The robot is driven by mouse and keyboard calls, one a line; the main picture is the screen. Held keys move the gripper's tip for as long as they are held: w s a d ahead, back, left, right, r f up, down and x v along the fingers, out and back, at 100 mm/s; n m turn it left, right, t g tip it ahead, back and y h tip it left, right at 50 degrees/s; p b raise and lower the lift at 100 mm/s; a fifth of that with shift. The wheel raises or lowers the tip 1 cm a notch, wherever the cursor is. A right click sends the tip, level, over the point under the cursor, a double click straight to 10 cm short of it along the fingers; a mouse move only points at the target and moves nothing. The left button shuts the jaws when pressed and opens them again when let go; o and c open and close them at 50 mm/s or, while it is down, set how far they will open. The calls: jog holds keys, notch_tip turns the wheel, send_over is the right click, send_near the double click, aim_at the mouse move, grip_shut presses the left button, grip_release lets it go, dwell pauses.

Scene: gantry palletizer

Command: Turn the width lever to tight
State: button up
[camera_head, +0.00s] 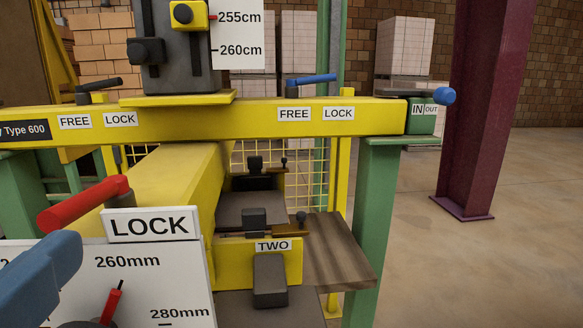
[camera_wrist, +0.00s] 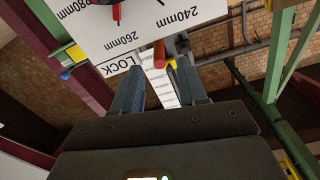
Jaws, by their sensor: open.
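A red-handled lever (camera_head: 85,203) sits on the yellow beam at the left, beside a white LOCK label (camera_head: 150,224). No label in view reads "width" or "tight", so I cannot confirm that this is the width lever. A white dial plate (camera_head: 125,285) with a red pointer and 260mm and 280mm marks stands just below it. My gripper (camera_wrist: 158,70) is open; in the wrist view the red handle (camera_wrist: 159,54) shows end-on between its blue-grey fingertips, and contact cannot be told. In the head view one blue-grey finger shows at lower left, just below the red handle.
A blue-handled lever (camera_head: 312,79) and a black-handled lever (camera_head: 98,85) sit on the yellow crossbeam (camera_head: 250,111), each above FREE and LOCK labels. A blue knob (camera_head: 445,95) is at its right end. A purple column (camera_head: 483,110) stands right; the floor there is clear.

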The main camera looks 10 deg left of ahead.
aim_at(79, 202)
jog(key=p+x, duration=0.1)
jog(key=x, duration=0.6)
jog(key=shift+w+p, duration=0.25)
jog(key=shift+p, duration=0.1)
jog(key=shift+c, duration=0.3)
grip_shut()
